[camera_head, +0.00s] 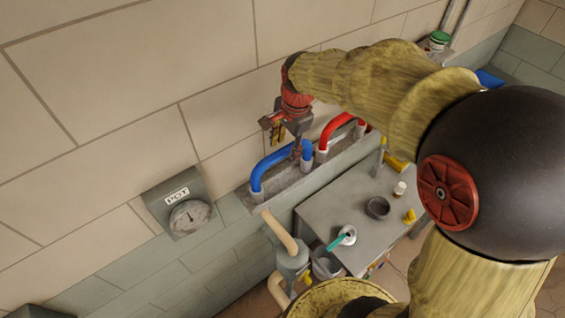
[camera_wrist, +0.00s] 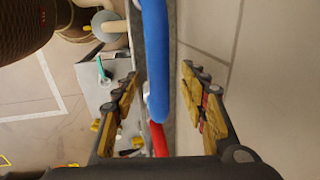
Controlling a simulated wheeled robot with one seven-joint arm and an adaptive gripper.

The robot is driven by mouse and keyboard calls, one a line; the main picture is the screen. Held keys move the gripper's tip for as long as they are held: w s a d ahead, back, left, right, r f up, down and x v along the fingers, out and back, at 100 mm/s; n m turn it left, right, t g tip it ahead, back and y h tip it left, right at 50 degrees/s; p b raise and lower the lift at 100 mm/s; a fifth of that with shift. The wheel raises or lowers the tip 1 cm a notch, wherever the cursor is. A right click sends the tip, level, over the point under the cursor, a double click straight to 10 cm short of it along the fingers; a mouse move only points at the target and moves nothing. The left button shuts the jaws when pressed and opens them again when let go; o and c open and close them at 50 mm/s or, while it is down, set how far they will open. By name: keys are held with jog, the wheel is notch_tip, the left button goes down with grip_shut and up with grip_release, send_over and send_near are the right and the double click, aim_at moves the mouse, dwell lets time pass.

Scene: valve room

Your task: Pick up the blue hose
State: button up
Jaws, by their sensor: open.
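The blue hose (camera_head: 269,163) is an arch with pale end collars, standing on a grey ledge along the wall in the head view. In the wrist view the blue hose (camera_wrist: 156,60) runs down the middle from the top edge, in line with the gap between the fingers. My gripper (camera_head: 286,142) is above and just behind the hose's right part in the head view. The gripper (camera_wrist: 160,72) is open, with one yellow-padded finger on each side of the hose in the wrist view. I cannot tell whether either finger touches it.
A red hose (camera_head: 335,124) arches right beside the blue one on the ledge (camera_head: 320,167). A gauge (camera_head: 189,217) is on the wall to the left. Below, a grey table (camera_head: 335,205) holds a dark bowl (camera_head: 378,207) and small items. A pipe valve (camera_head: 291,261) stands in front.

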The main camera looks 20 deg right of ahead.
jog(key=shift+w+a+f, duration=0.1)
jog(key=shift+w+f, duration=0.05)
jog(key=shift+f, duration=0.65)
jog(key=shift+w+a+f, duration=0.1)
jog(key=shift+f, duration=0.65)
jog(key=shift+c, duration=1.2)
grip_shut()
jog(key=shift+r, duration=0.1)
